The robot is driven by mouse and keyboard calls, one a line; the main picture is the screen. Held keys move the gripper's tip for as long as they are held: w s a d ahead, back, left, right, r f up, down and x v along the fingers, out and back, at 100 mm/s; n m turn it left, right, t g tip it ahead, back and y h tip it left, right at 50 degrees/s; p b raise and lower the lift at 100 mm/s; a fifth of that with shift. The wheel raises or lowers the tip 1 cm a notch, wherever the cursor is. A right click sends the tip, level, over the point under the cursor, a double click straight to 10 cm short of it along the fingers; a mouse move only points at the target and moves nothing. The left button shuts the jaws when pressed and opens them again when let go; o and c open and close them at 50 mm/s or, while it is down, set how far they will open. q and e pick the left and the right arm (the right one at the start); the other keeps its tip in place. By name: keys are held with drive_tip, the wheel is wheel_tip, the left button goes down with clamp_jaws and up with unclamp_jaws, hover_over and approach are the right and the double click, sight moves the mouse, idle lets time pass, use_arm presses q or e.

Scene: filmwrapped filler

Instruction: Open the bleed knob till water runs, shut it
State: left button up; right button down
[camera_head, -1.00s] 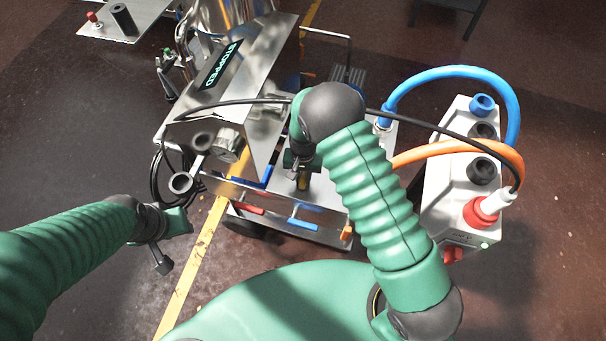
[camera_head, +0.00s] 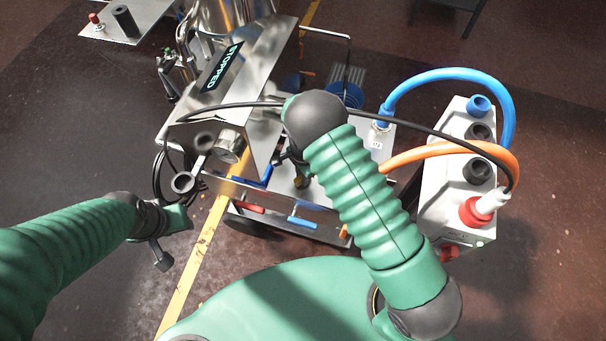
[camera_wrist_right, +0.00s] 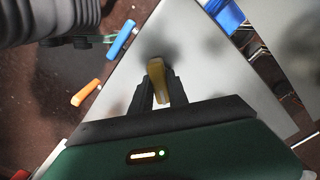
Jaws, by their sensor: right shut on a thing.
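The bleed knob (camera_wrist_right: 156,82), a small yellow-brass piece, stands on a grey metal plate in the right wrist view. My right gripper (camera_wrist_right: 154,90) has its two dark fingers closed on either side of it. I see no running water. My left gripper (camera_head: 172,238) hangs at the left over the floor, away from the machine; its jaw gap is unclear.
The steel machine (camera_head: 262,140) has a display reading STOPPED. Red and blue (camera_head: 302,222) lever handles line its front edge. A light box (camera_head: 447,190) with blue and orange hoses stands at the right. Floor at the left is open.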

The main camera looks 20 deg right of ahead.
drive_tip(key=shift+w+r+m, duration=0.1)
drive_tip(key=shift+w+m, duration=0.05)
drive_tip(key=shift+m, duration=0.25)
drive_tip(key=c, duration=1.3)
unclamp_jaws()
drive_tip(key=shift+a, duration=0.1)
wheel_tip(320, 180, up, 17)
drive_tip(key=shift+f, duration=0.15)
